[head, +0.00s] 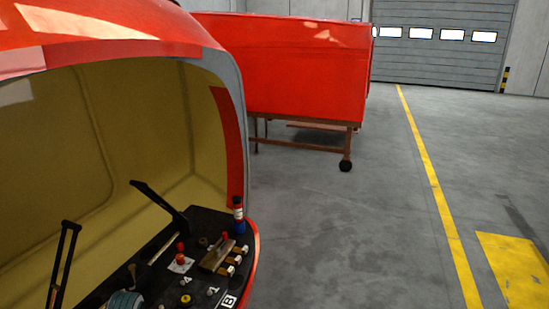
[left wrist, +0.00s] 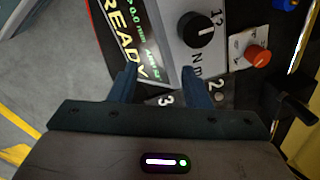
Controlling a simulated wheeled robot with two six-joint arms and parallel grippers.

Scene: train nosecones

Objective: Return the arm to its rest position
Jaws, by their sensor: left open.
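My left gripper (left wrist: 158,82) is open and empty in the left wrist view, its two blue-grey fingers apart. The fingers are over a control panel with a display (left wrist: 130,42) reading "READY", a black knob (left wrist: 197,29) and a red button (left wrist: 257,57). I cannot tell whether the fingertips touch the panel. No gripper is recognisable in the head view. My right gripper is not in view.
The head view shows an open red nosecone (head: 115,57) with a dark console (head: 205,225) and black levers (head: 160,195). A bottle (head: 238,212) stands at its edge. Another red nosecone (head: 290,70) is on a wheeled stand. The floor (head: 340,240) on the right is clear.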

